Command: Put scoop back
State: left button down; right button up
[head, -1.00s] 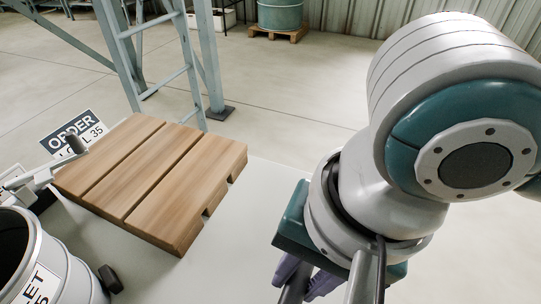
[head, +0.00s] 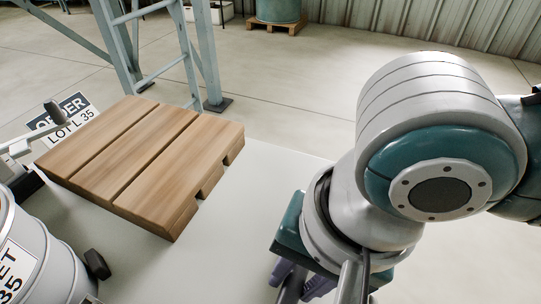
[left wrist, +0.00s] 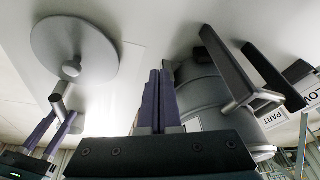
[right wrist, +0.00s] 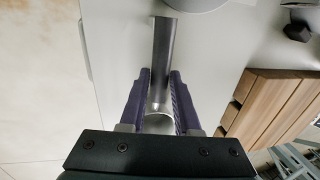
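My right gripper (right wrist: 160,100) is closed around a grey metal tube (right wrist: 164,60), which looks like the scoop's handle. The rest of the scoop is hard to make out. In the left wrist view my right gripper shows at lower left (left wrist: 52,135) with the tube between its purple fingers. In the head view the right gripper (head: 305,287) is at the bottom, partly hidden by its arm. My left gripper (left wrist: 158,98) has its fingers together with nothing visible between them, beside a grey drum (left wrist: 204,98). It cannot be made out in the head view.
A wooden slatted platform (head: 140,160) lies on the pale table (head: 235,225). A labelled drum (head: 55,265) stands at lower left. A round grey disc with a knob (left wrist: 75,45) shows on the pale surface. Table right of the platform is clear.

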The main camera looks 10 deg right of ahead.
jog(key=o, duration=0.4)
jog(key=shift+o, duration=0.2)
